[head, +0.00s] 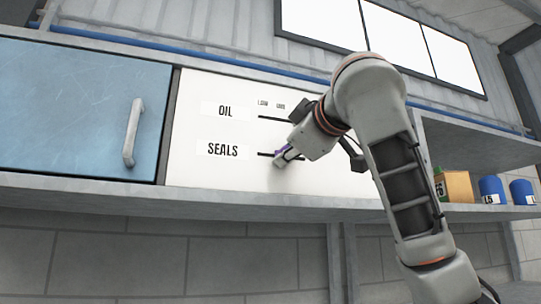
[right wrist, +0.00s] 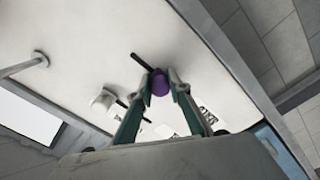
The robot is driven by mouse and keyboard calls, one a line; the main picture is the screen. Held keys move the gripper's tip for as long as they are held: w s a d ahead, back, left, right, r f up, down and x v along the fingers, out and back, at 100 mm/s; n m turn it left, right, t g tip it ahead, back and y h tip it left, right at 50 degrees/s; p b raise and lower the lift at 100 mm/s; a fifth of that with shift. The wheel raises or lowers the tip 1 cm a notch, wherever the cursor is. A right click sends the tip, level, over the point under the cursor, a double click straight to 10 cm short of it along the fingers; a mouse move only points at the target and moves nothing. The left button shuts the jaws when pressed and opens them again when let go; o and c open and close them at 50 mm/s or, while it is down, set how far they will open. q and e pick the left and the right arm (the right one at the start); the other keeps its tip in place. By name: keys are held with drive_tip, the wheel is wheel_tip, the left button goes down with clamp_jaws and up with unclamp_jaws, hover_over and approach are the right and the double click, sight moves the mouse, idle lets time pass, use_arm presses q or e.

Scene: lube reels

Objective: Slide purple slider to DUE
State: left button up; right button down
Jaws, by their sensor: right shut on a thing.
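The white panel (head: 190,140) carries the labels OIL (head: 225,111) and SEALS (head: 222,150), each with a dark horizontal slot to its right. Small column labels (head: 271,104) above are too small to read surely. The purple slider (right wrist: 158,82) sits on the SEALS slot (head: 264,154); only a sliver of purple shows in the head view. My right gripper (head: 281,159) is shut on the purple slider, a finger on each side, close to the panel. In the right wrist view, slot (right wrist: 142,62) shows beyond the slider. My left gripper is in neither view.
A pale knob (right wrist: 103,101) stands on the other slot beside my gripper. A blue cabinet door (head: 70,110) with a grey handle (head: 133,132) is at the left. A yellow box (head: 455,186) and blue containers (head: 492,190) stand on the right shelf.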

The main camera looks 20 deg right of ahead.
drive_tip(key=shift+d, duration=0.45)
drive_tip(key=shift+a, duration=0.3)
drive_tip(key=c, duration=1.9)
unclamp_jaws()
drive_tip(key=shift+a, duration=0.25)
drive_tip(key=shift+d, duration=0.25)
drive_tip(key=shift+s+a, duration=0.1)
drive_tip(key=shift+s, duration=0.15)
drive_tip(key=shift+s+d, duration=0.15)
drive_tip(key=shift+s, duration=2.75)
drive_tip(key=shift+s+d, duration=0.15)
drive_tip(key=shift+s, duration=2.7)
